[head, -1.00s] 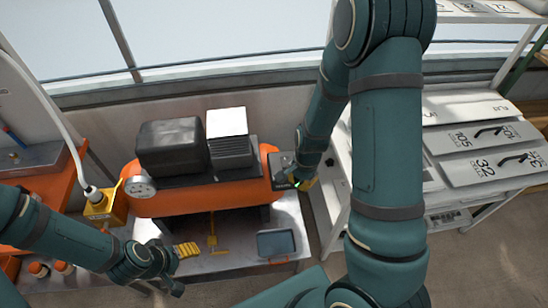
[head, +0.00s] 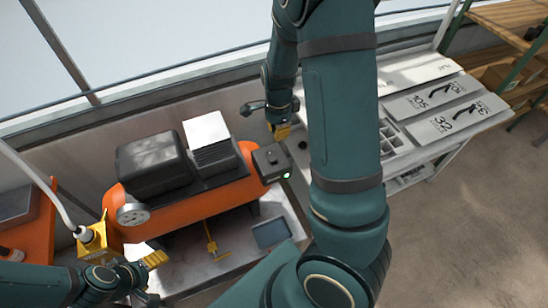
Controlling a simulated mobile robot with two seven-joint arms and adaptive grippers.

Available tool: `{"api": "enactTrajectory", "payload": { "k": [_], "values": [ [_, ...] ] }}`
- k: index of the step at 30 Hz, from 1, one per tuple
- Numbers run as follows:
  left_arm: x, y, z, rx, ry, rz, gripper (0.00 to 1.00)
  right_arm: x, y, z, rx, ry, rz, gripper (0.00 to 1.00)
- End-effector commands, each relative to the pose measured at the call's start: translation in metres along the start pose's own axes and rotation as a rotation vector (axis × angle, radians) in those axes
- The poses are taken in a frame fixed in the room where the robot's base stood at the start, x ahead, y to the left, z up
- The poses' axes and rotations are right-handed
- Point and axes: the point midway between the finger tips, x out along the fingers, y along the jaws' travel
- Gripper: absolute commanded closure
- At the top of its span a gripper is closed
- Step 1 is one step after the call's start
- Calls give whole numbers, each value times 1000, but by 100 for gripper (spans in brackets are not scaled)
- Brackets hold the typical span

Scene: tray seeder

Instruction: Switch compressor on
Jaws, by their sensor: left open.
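The compressor has an orange tank (head: 190,212), a black motor cover (head: 150,165), a grey ribbed head and a round gauge (head: 133,214) at its left end. At its right end is a dark switch box (head: 270,161) with a small lit green lamp (head: 287,175). My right gripper (head: 266,120) is open and empty, behind and above the switch box and apart from it. My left gripper (head: 153,278) is open and empty, low at the left in front of the tank.
The compressor stands on a low grey bench (head: 190,268) with a yellow fitting (head: 211,240) and a dark tray (head: 272,233). A yellow block (head: 98,240) with a white hose is at the left. A white table (head: 470,135) with numbered panels stands at the right. Floor is clear at the lower right.

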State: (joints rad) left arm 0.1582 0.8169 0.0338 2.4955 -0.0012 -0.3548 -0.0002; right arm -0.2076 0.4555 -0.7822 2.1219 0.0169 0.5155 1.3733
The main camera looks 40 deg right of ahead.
Motion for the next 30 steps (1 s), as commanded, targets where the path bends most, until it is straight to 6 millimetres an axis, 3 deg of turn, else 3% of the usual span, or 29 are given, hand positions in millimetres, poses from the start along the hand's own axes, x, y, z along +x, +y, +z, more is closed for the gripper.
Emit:
{"api": "enactTrajectory", "payload": {
  "k": [7,11,24,30],
  "values": [
    [1,0,0,0,0,0,32,3,0,0,-2,0,0,100],
    [4,-2,0,0,0,0,32,15,0,0,-1,1,2,100],
    [18,-7,3,-3,2,-1,32,98,1,-1,0,1,3,100],
    [20,-8,3,-4,3,-2,32,127,0,0,-2,0,2,100]
  ]
}}
